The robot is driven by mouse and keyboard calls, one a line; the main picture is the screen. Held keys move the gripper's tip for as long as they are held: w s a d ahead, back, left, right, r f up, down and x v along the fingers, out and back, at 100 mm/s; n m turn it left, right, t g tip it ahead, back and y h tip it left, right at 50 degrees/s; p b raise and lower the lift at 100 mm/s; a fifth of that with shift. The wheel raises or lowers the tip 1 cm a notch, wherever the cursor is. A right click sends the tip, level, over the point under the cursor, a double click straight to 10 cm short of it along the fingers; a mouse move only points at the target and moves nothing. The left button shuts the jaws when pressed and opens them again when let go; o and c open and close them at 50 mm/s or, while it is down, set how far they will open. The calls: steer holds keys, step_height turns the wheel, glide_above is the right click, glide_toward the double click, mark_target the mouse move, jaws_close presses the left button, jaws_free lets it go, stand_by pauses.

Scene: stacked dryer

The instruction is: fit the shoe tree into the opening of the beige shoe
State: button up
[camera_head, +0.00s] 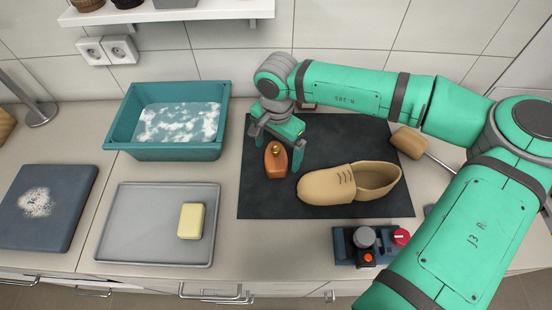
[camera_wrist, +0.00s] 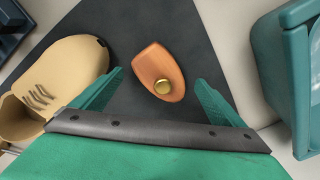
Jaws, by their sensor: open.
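The shoe tree (camera_head: 275,162) is a small orange-brown wooden piece with a brass knob, lying on the dark mat (camera_head: 330,135). My gripper (camera_head: 278,150) is above it, open, with one finger on each side of it in the head view. In the wrist view the shoe tree (camera_wrist: 157,72) lies beyond and between the two open fingertips (camera_wrist: 158,82), with clear gaps on both sides. The beige shoe (camera_head: 345,184) lies on the mat to the right, its opening (camera_head: 378,179) facing up at its right end. The shoe (camera_wrist: 62,82) also shows at the left of the wrist view.
A teal basin of suds (camera_head: 168,151) stands left of the mat. A grey tray (camera_head: 150,245) holds a yellow soap bar (camera_head: 191,221). A control block with knobs (camera_head: 368,246) sits in front of the shoe. A brown-headed tool (camera_head: 408,142) lies at the mat's right edge.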

step_height(320, 180, down, 3)
steer(key=shift+r, duration=0.2)
steer(key=c, duration=1.6)
steer(key=shift+c, duration=0.2)
steer(key=shift+r, duration=0.1)
steer(key=shift+r, duration=0.65)
steer(key=s+d+r, duration=0.9)
steer(key=d+r, duration=0.1)
steer(key=r, duration=0.1)
steer(key=shift+s+r, duration=0.25)
steer(key=shift+s, duration=0.15)
